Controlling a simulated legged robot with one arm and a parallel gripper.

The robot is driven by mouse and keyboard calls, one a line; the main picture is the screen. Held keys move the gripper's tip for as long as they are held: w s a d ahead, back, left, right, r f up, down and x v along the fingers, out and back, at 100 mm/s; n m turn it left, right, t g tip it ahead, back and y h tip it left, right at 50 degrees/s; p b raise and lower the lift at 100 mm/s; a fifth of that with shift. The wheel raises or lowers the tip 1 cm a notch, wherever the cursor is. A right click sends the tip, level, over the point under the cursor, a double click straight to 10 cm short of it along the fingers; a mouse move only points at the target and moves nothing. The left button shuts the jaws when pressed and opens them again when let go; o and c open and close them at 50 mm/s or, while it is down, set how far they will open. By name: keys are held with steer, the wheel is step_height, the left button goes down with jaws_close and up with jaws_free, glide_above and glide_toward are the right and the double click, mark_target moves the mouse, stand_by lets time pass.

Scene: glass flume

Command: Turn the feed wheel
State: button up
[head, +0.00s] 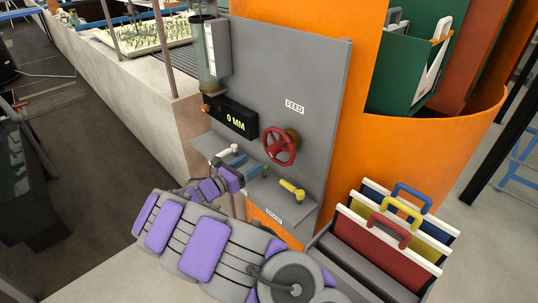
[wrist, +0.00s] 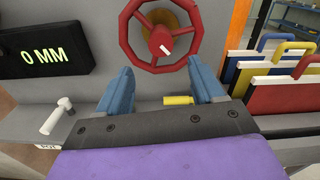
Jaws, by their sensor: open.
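The feed wheel (head: 280,145) is a red spoked handwheel on a brass-coloured hub. It stands out from a grey upright panel, below a FEED label (head: 295,106). In the wrist view the wheel (wrist: 124,40) is at the top centre, with a white mark near its hub. My gripper (wrist: 160,85) has two blue fingers spread apart with nothing between them that they hold. The fingers point toward the lower part of the wheel and look apart from it. In the head view my gripper (head: 245,165) is low and left of the wheel.
A black display (head: 230,118) reads 0 MM, left of the wheel. A yellow handle (head: 292,190) and a white handle (wrist: 57,116) sit on the ledge below. Coloured handled panels (head: 390,230) stand in a rack at right. A clear tube (head: 206,55) is upper left.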

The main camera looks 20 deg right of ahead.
mark_target(270, 152)
steer(key=b+x, duration=0.1)
steer(key=x, duration=0.8)
steer(key=shift+d, duration=0.2)
jaws_close()
stand_by(0.3)
